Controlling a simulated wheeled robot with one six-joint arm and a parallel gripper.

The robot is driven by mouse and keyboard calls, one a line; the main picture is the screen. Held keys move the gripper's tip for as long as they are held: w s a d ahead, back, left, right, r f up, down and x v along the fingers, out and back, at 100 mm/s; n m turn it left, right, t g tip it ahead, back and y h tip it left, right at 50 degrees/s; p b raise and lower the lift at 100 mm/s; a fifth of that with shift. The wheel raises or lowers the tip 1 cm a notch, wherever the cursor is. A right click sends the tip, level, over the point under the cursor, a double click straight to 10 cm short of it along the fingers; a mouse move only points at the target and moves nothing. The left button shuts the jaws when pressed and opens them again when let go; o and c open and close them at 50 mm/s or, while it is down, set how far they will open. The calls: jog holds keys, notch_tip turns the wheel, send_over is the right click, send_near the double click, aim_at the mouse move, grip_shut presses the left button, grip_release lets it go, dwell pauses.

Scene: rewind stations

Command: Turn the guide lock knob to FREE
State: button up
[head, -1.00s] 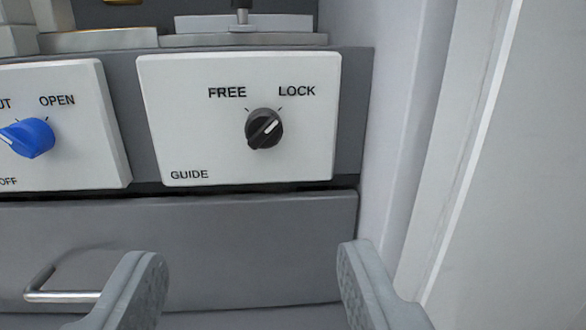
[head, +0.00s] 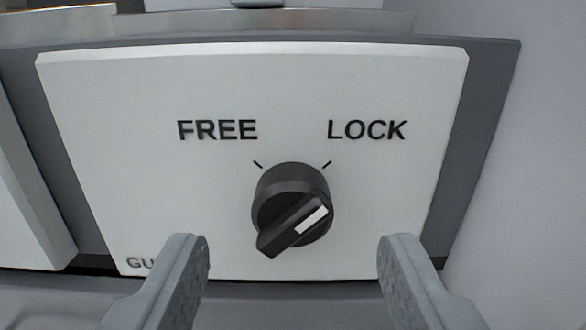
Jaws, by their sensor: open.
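The guide lock knob (head: 290,212) is a black round knob with a raised grip bar and a white pointer mark. It sits on a white panel (head: 130,165) marked FREE at upper left and LOCK at upper right. The white mark points up and right, toward the LOCK side. My gripper (head: 293,250) is open and empty. Its two grey fingers are to the left and right of the knob in the picture, apart from it and nearer the camera. The GUIDE label is partly hidden by the left finger.
Another white panel (head: 25,205) stands at the left edge. A pale wall (head: 530,200) rises close on the right. A grey ledge (head: 300,22) runs above the panel. The panel face around the knob is clear.

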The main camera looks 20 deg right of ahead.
aim_at(291, 228)
jog(key=shift+x, duration=1.65)
jog(key=c, duration=1)
